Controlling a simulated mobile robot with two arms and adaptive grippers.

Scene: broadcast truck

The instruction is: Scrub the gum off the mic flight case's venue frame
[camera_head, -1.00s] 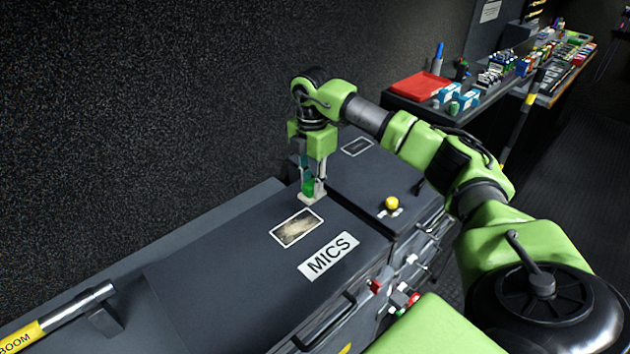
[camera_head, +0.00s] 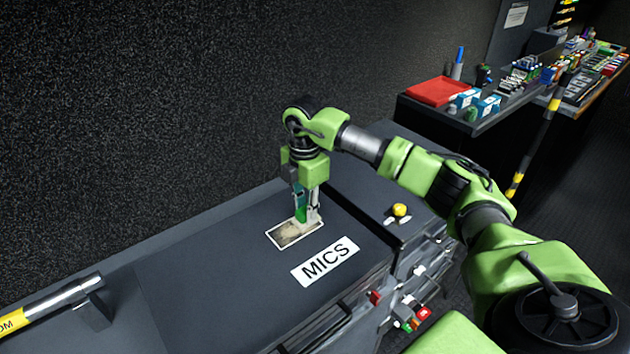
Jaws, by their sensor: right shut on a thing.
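The mic flight case (camera_head: 230,290) is a dark grey box with a white MICS label (camera_head: 325,262) on its lid. The venue frame (camera_head: 284,238) is a white-bordered rectangle on the lid, with a brownish, smudged inside. My right gripper (camera_head: 307,212) points down at the frame's far right end. It is shut on a small green tool (camera_head: 301,212), whose lower end is at or just above the frame. Contact cannot be told for sure. The gripper and tool hide that end of the frame. My left gripper is not in view.
A yellow knob (camera_head: 399,210) stands on the neighbouring case to the right. A yellow-marked boom pole (camera_head: 55,303) lies at the lower left. A counter behind holds a red tray (camera_head: 436,91) and several small boxes. The lid left of the frame is clear.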

